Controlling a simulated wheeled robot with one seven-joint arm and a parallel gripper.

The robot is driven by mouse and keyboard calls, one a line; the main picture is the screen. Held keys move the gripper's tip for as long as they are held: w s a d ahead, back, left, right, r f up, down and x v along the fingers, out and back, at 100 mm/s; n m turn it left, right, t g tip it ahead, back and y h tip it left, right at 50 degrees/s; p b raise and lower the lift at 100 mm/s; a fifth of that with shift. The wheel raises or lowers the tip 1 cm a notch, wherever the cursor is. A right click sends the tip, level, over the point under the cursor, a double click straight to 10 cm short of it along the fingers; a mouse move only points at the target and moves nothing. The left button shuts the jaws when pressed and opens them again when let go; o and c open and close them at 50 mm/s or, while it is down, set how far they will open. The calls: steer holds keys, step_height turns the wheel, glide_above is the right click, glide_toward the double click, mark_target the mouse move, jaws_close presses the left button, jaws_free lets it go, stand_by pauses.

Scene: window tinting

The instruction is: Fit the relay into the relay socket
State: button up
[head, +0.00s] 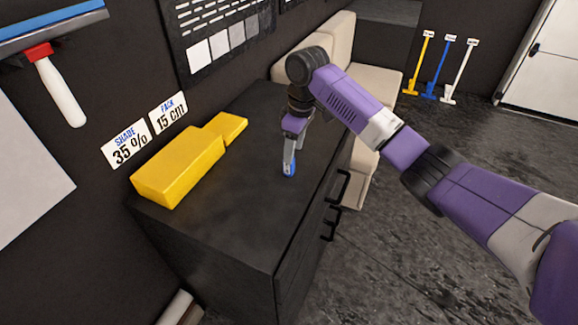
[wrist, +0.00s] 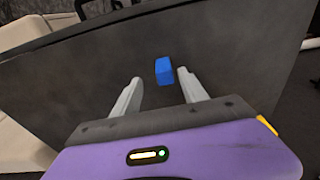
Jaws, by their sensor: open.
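A small blue block (head: 291,170), which may be the relay, is on or just above the dark cabinet top, at the tips of my gripper (head: 289,161). In the wrist view the blue block (wrist: 163,71) lies between and slightly beyond the two grey fingertips (wrist: 160,77), closer to the right one. The fingers are spread, with a gap on both sides of the block. I cannot make out a relay socket in either view.
The black cabinet top (head: 235,210) is mostly clear. A stepped yellow block (head: 180,170) sits along its wall side. Drawer handles (head: 340,186) stick out on the right. A beige seat (head: 365,80) stands behind, and coloured tools (head: 430,65) lean at the far wall.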

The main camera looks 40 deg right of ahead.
mark_target(288, 170)
steer(key=f, duration=0.4)
steer(key=a+f+p, duration=0.1)
steer(key=f, duration=0.1)
steer(key=shift+w+f, duration=0.2)
steer(key=shift+w, duration=0.2)
jaws_close()
